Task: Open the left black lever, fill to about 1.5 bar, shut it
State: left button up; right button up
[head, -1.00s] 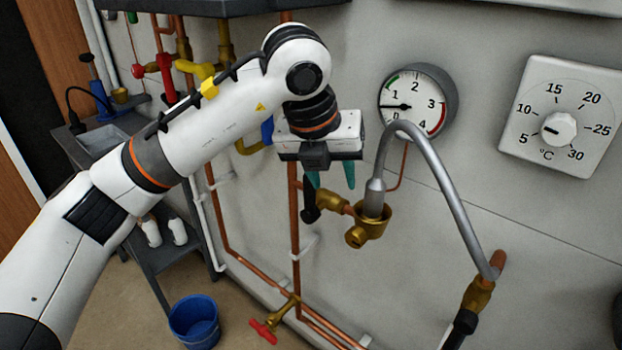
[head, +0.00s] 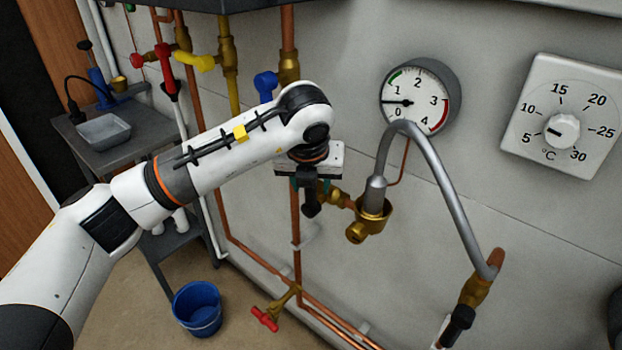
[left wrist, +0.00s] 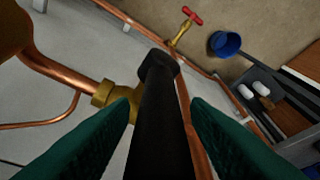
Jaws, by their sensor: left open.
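The left black lever (head: 311,200) hangs from a brass valve on the wall piping, left of the brass cup fitting. In the left wrist view, the black lever (left wrist: 158,120) runs up the middle of the picture between my two teal fingers. My left gripper (head: 310,184) is open around it in the head view; its fingers (left wrist: 161,110) stand on either side, with a small gap visible near the tips. The pressure gauge (head: 415,101) has its needle pointing left, between 0 and 1, near 0.5. My right gripper is not in view.
A grey hose (head: 440,180) arches from the brass fitting (head: 370,218) to a second black lever (head: 459,322) at lower right. Copper pipes run beside and below the left lever. A red-handled tap (head: 265,319) and blue bucket (head: 197,308) are lower down.

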pick_arm(q)
jog(key=shift+f, duration=0.15)
grip_shut()
jog(key=shift+w+a+f+g+h+b, duration=0.25)
jog(key=shift+w+a+g+h+b, duration=0.2)
jog(key=shift+b, duration=0.35)
jog(key=shift+w+a+n+g+h, duration=0.2)
jog(key=shift+g+h, duration=0.2)
jog(key=shift+h, duration=0.2)
jog(key=shift+w+a+n+g+h, duration=0.1)
jog(key=shift+a+g+h, duration=0.1)
jog(key=shift+g+h, duration=0.25)
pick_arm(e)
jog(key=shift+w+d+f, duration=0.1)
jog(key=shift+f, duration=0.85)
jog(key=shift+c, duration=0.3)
